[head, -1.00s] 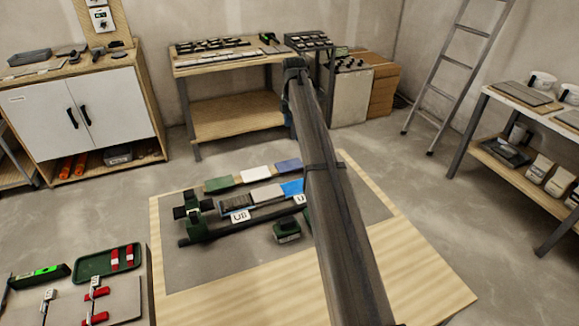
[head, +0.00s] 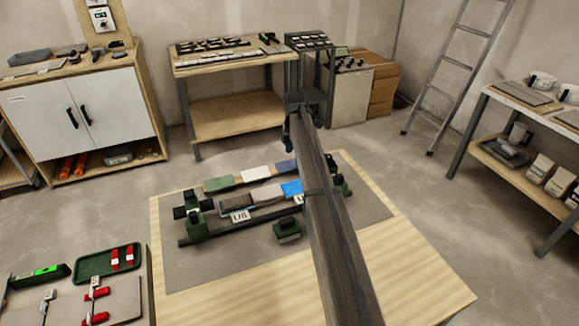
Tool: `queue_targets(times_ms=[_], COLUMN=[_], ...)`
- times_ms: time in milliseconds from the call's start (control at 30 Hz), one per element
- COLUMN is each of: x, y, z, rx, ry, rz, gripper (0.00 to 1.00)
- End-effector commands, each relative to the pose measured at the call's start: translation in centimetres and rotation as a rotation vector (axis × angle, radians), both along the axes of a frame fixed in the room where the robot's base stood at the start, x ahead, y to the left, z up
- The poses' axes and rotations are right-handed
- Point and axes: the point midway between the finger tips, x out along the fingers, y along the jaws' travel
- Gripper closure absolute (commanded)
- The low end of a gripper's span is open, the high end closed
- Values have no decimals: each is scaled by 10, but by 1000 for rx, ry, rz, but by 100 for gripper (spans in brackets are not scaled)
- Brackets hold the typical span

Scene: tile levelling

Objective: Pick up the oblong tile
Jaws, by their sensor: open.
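My gripper (head: 289,143) shows only as a small dark part at the far end of my arm, pointing down above the back of the board; my arm hides much of it. It is open, with nothing seen in it. Below it a front row holds a dark tile (head: 237,202), a light grey tile (head: 266,194) and a blue tile (head: 292,188), partly behind my arm. A back row holds a green tile (head: 218,184), a white tile (head: 256,173) and a slate-blue tile (head: 285,166). I cannot tell which is the oblong tile.
A dark rail (head: 245,230) with a green clamp block (head: 196,229) runs before the tiles. A small green block (head: 287,230) stands in front. The grey mat (head: 200,270) is clear at front left. A green tray (head: 92,265) lies on the left bench.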

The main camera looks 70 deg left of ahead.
Motion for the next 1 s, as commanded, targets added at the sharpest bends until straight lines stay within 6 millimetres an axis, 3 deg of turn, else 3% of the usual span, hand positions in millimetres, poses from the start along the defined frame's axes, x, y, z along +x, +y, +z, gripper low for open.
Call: queue_targets(times_ms=[200, 1000], x=[0, 0], y=[0, 0], z=[-23, -28], rx=[1, 1], ry=[0, 0], rz=[0, 0], gripper=[6, 6])
